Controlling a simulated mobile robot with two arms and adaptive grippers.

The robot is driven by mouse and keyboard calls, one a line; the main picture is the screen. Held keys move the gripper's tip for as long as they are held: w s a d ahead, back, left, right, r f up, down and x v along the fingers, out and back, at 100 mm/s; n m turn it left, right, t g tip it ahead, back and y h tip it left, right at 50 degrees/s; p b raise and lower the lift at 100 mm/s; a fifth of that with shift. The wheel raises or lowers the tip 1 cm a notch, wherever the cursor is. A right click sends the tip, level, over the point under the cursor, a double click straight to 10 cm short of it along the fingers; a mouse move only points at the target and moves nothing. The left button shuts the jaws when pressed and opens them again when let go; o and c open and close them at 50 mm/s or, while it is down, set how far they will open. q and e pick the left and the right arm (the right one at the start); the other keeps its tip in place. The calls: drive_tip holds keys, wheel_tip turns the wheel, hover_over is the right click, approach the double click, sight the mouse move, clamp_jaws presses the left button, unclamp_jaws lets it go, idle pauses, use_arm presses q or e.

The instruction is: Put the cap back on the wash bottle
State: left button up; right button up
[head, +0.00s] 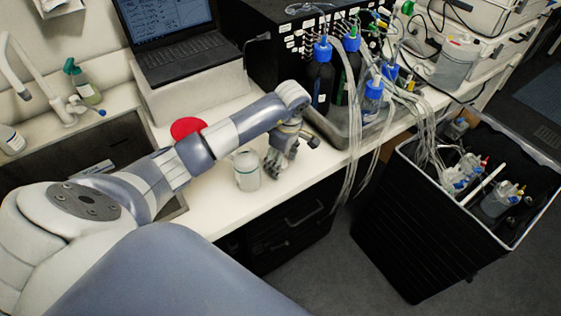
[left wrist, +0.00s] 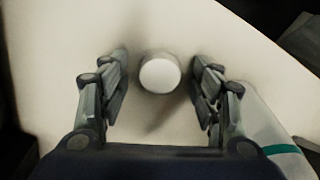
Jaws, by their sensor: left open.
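The wash bottle (head: 247,172) is a pale, translucent bottle with a teal line near its top. It stands upright on the white bench, and part of it shows at the lower right of the left wrist view (left wrist: 280,150). A round white piece, which looks like the cap (left wrist: 160,75), is on the bench in the left wrist view; I cannot make it out in the head view. My left gripper (left wrist: 160,85) is open and points down, with one finger on either side of the cap and gaps at both sides. In the head view this gripper (head: 277,165) is just right of the bottle. My right gripper is not in view.
A red disc (head: 188,128) lies behind my left arm. A sink (head: 100,150) is at the left and a laptop (head: 180,50) stands at the back. Blue-capped bottles (head: 320,75) with tubing stand in a grey tray (head: 335,128) to the right. A black bin (head: 385,235) stands below.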

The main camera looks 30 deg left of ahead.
use_arm(q)
drive_tip(key=shift+c, duration=0.6)
drive_tip(key=c, duration=0.7)
drive_tip(key=shift+r+b, duration=0.35)
drive_tip(key=shift+r, duration=0.05)
wheel_tip(320, 180, up, 2)
drive_tip(key=shift+w+a+r+b, duration=0.1)
drive_tip(key=shift+r+b, duration=0.1)
drive_tip(key=shift+b, duration=0.6)
drive_tip(key=shift+s+d+r+b, duration=0.3)
drive_tip(key=shift+s+d+b, duration=0.6)
drive_tip(key=shift+s, duration=1.6)
drive_tip(key=shift+s+d+r+b, duration=0.35)
drive_tip(key=shift+s+d, duration=0.9)
drive_tip(key=shift+s, duration=1.2)
drive_tip(key=shift+s+d+r+b, duration=0.3)
drive_tip(key=shift+s+d+b, duration=0.6)
drive_tip(key=shift+s, duration=1.6)
drive_tip(key=shift+d, duration=0.2)
